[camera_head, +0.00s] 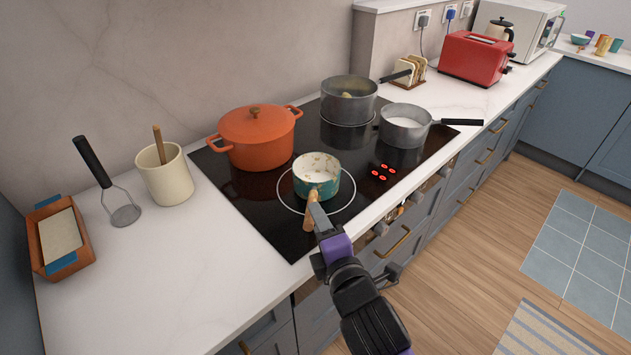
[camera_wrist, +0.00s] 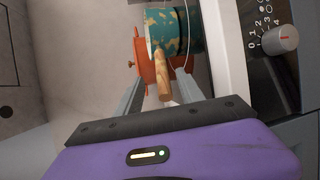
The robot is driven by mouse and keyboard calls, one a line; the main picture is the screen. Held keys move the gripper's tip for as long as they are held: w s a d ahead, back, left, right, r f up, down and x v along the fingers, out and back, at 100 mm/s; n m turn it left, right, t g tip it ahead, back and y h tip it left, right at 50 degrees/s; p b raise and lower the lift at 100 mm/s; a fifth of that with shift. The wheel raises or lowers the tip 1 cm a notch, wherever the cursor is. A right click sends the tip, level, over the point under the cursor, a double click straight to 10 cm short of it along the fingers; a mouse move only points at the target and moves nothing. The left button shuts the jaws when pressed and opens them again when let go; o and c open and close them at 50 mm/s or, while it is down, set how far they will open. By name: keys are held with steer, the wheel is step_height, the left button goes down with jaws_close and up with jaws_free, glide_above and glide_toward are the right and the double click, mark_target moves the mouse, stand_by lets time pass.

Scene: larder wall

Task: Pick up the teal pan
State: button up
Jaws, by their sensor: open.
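The teal pan (camera_head: 318,186) is a small teal saucepan with pale worn patches and a wooden handle. It stands on the front ring of the black hob, its handle towards me. In the wrist view the pan (camera_wrist: 168,22) is at the top, its handle (camera_wrist: 163,85) pointing down between my fingers. My gripper (camera_head: 317,222) is at the handle end at the hob's front edge. In the wrist view my gripper (camera_wrist: 160,85) is open, one finger on each side of the handle. I cannot tell whether either finger touches it.
An orange lidded pot (camera_head: 256,140) stands behind and left of the pan. A grey pot (camera_head: 348,103) and a grey saucepan (camera_head: 403,128) stand further right on the hob (camera_head: 265,222). A cream utensil crock (camera_head: 168,180) is on the left counter, which has clear room in front.

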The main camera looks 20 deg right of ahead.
mark_target(314, 193)
steer(key=x, duration=0.6)
steer(key=shift+d+f+p, duration=0.1)
steer(key=shift+f+p, duration=0.05)
steer(key=shift+p, duration=0.25)
jaws_close()
stand_by(1.0)
